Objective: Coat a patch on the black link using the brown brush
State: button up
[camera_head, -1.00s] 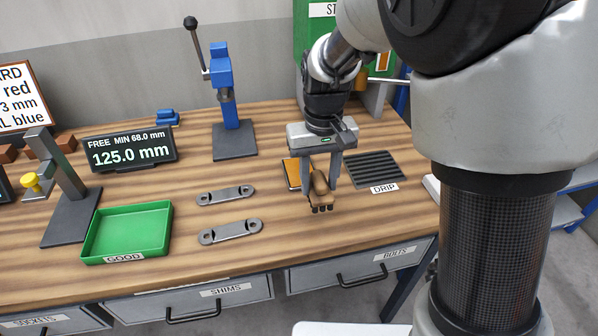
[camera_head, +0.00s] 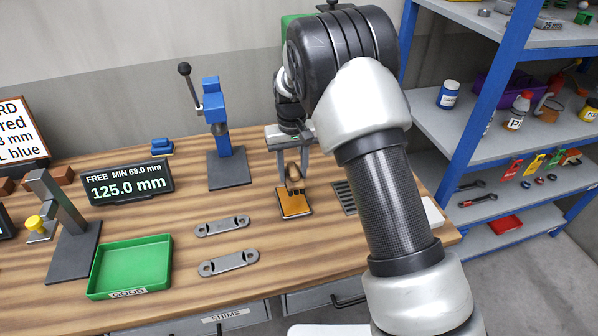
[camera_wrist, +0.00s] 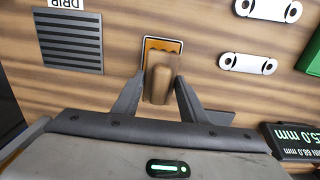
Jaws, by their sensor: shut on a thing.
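My gripper (camera_head: 291,165) is shut on the brown brush (camera_head: 294,174), which points down at an orange-topped pad (camera_head: 296,208) on the bench. In the wrist view the brush (camera_wrist: 158,82) sits between the two fingers (camera_wrist: 157,92) and covers part of the pad (camera_wrist: 162,44). I cannot tell whether its tip touches the pad. Two links lie flat to the left of the pad, a far one (camera_head: 222,227) and a near one (camera_head: 228,263). Both look grey, with a round hole at each end; neither looks clearly black.
A green GOOD tray (camera_head: 130,268) stands at the left, with a black display reading 125.0 mm (camera_head: 129,184) behind it. A blue press (camera_head: 217,115) stands at the back. The slotted DRIP grate (camera_head: 346,198) is right of the pad, partly behind my arm. Bare wood surrounds the links.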

aim_at(292, 184)
jog(key=shift+w+a+f, duration=0.15)
jog(key=shift+w+f, duration=0.15)
jog(key=shift+w, duration=0.15)
jog(key=shift+f+b, duration=1.6)
jog(key=shift+f, duration=1.3)
jog(key=shift+s+f+b, duration=0.1)
jog(key=shift+f+b, duration=0.35)
jog(key=shift+f, duration=0.15)
jog(key=shift+r, duration=0.1)
jog(key=shift+r+p, duration=1.8)
jog(key=shift+r, duration=1.7)
